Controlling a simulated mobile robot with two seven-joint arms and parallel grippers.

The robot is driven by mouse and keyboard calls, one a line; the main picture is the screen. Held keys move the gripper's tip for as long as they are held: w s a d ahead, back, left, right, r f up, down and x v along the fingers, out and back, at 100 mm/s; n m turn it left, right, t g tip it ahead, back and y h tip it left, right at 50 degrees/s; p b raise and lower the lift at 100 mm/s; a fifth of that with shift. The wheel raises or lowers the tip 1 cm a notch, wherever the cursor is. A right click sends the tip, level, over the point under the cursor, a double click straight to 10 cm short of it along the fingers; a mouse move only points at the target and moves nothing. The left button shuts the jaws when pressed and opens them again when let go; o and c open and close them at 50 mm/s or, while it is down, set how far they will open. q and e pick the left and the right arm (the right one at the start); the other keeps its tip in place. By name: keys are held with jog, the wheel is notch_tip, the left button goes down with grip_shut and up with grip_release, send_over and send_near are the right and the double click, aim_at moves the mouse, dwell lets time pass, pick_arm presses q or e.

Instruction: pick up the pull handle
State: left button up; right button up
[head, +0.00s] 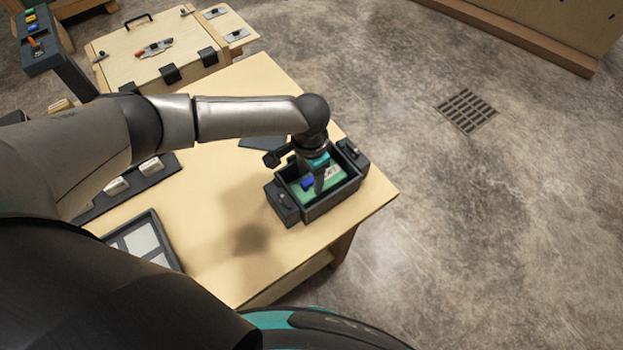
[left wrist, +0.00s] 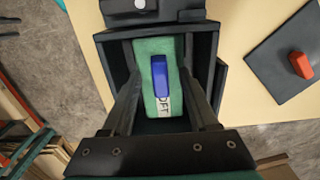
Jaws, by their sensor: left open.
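The panel is inside a dark open-topped box (head: 330,205) near the table's right corner. The blue bar (head: 307,183) also shows in the head view. My left gripper (head: 317,182) points down into the box, open. In the left wrist view its fingers (left wrist: 161,82) stand on either side of the bar, with gaps visible; contact cannot be told. My right gripper is not in view.
The box has dark side blocks (head: 282,203). A dark plate (left wrist: 283,62) with a red piece (left wrist: 301,65) lies nearby. A framed white panel (head: 145,240) and a wooden case (head: 140,60) with a black handle are farther left.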

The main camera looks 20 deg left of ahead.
pick_arm(q)
jog(key=shift+c, duration=0.2)
grip_shut()
dwell(0.4)
